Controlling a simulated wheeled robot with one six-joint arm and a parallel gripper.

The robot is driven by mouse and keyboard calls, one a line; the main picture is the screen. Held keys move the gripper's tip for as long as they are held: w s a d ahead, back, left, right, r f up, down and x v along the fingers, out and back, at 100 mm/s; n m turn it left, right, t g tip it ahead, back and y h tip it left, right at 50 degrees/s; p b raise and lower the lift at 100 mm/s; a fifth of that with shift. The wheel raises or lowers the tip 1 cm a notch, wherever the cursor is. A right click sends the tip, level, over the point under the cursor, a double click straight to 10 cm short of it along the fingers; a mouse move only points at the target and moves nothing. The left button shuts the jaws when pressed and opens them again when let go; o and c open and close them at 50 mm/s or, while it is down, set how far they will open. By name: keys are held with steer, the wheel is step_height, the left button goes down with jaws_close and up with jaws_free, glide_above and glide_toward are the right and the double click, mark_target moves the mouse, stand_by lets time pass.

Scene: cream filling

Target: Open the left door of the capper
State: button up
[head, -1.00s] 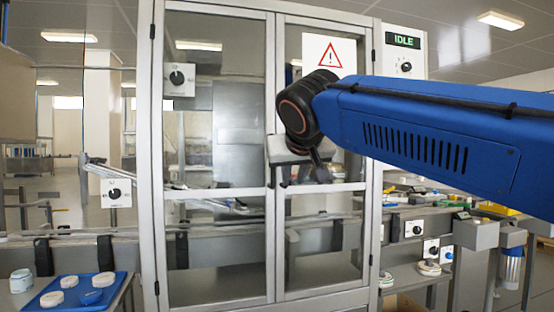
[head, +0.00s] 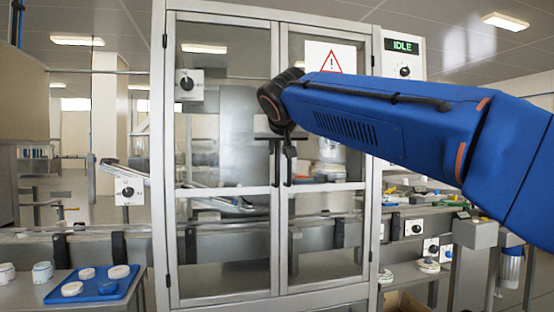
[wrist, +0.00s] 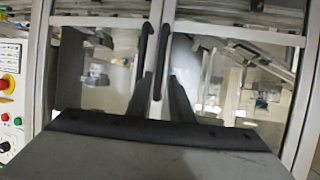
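The capper is a tall metal-framed cabinet with two glass doors, both shut. The left door (head: 222,193) and the right door (head: 330,187) meet at the middle, where two dark vertical handles hang side by side. In the wrist view the left handle (wrist: 142,58) and right handle (wrist: 159,62) are close together. My gripper (wrist: 160,75) is open in front of them. The right handle's lower part shows between the fingers; the left handle's lower end overlaps the left finger. I cannot tell whether they touch.
A display reading IDLE (head: 402,46) sits at the cabinet's upper right. A warning sign (head: 331,58) is behind my arm. A blue tray (head: 93,284) with several round lids stands at lower left. A conveyor runs past both sides. The floor at far left looks clear.

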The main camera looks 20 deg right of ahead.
mark_target(277, 156)
steer(key=x, duration=0.8)
jaws_close()
